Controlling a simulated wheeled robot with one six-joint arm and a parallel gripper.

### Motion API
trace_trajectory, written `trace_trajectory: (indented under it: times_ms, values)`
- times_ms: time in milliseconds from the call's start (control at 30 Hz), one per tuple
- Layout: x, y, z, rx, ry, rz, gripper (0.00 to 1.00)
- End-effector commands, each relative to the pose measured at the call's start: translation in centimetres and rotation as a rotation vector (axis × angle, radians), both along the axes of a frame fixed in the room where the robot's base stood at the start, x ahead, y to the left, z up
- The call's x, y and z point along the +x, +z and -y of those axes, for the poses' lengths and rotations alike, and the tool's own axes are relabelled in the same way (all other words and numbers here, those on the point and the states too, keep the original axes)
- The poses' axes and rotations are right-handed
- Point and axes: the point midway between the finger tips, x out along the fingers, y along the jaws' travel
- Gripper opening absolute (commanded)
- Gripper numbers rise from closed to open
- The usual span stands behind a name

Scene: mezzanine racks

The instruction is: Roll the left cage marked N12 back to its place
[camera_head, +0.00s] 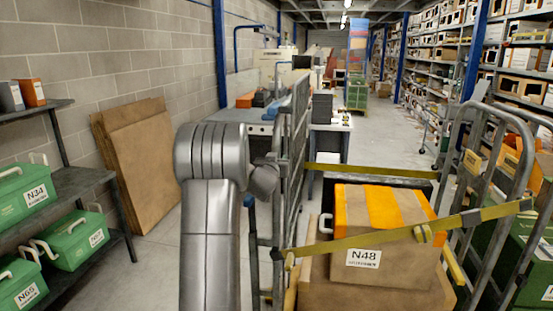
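A grey metal roll cage stands close in front of me at the right. Its left barred side (298,128) rises beside my arm, and a tubular frame stands at the right. Between them is a brown box (385,256) labelled N48, with an orange and yellow striped top, on a larger brown box. Yellow straps (355,243) cross the load. I see no N12 mark. My gripper (272,163) is at the cage's left side, at or against its bars. Its fingers are mostly hidden, so I cannot tell whether they grip a bar.
Flat cardboard sheets (140,160) lean on the block wall. A workbench (335,126) stands beyond the cage. Loaded racks (430,75) line the right side. Aisle floor (395,125) behind is clear.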

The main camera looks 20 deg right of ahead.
Motion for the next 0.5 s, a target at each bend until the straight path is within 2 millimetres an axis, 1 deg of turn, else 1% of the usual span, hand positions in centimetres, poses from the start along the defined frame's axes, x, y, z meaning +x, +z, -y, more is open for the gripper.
trace_trajectory:
  times_ms: [267,367,500]
  values:
    - [-0.3,0.3,-0.2,-0.003,0.000,0.005,0.36]
    - [-1.0,0.3,-0.8,-0.004,0.000,0.006,0.36]
    - [-3.0,0.2,-2.0,-0.003,0.000,0.006,0.36]
